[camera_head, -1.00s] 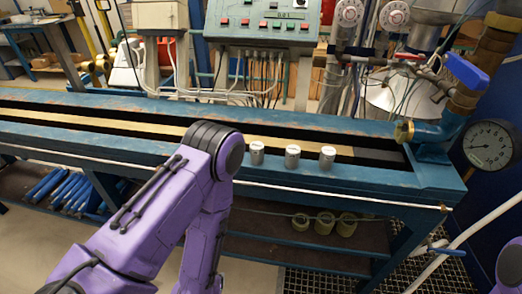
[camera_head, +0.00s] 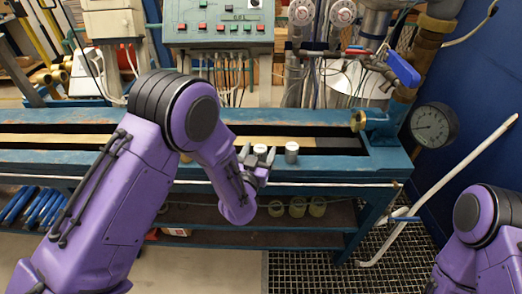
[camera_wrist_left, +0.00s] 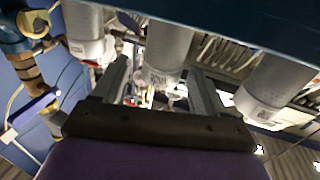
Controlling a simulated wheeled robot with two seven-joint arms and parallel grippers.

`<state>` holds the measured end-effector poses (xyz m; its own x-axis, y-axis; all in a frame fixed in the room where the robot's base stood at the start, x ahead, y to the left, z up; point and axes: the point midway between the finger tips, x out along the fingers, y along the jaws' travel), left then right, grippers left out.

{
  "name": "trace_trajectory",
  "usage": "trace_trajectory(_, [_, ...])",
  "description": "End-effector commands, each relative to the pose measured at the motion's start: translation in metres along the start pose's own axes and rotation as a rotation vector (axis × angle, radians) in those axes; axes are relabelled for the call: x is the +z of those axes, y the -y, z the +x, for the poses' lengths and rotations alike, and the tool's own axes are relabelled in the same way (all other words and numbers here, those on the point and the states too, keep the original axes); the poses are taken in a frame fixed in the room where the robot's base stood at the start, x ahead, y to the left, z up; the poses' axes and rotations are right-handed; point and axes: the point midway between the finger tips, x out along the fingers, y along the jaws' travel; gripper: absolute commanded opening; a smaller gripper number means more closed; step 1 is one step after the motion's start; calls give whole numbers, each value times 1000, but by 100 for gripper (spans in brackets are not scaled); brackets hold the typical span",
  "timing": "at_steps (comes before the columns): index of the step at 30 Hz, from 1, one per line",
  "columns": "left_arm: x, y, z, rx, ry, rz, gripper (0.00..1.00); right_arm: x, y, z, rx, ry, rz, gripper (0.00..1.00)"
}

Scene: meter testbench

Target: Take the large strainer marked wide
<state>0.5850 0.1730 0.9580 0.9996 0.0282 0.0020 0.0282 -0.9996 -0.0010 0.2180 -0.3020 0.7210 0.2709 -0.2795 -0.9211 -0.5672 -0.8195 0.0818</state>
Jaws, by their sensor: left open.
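Three similar grey cylindrical strainers stand in a row on the blue bench. In the head view the right one (camera_head: 291,150) and the middle one (camera_head: 260,150) show; the third is hidden behind my left arm. My left gripper (camera_head: 256,166) is open, its fingers at the middle strainer. The open fingers (camera_wrist_left: 158,85) lie either side of the middle one; I cannot tell contact. Its label looks like "NORM"; no "wide" marking is legible.
The blue bench (camera_head: 340,163) has a dark channel behind the strainers. A brass fitting (camera_head: 358,121) and a pressure gauge (camera_head: 432,125) are at right. Several greenish cups (camera_head: 297,207) sit on the lower shelf. A control panel (camera_head: 218,22) stands behind.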

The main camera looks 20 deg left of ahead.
Motion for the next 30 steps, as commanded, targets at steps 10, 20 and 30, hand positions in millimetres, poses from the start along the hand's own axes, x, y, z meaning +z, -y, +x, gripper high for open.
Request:
trace_trajectory(10, [1,0,14,1,1,0,69,-2,0,-4,0,0,0,47])
trace_trajectory(20, [0,0,14,0,0,0,15,-2,0,-4,0,0,0,47])
trace_trajectory(30, [-26,0,15,0,-5,0,15,-1,0,-1,0,0,0,47])
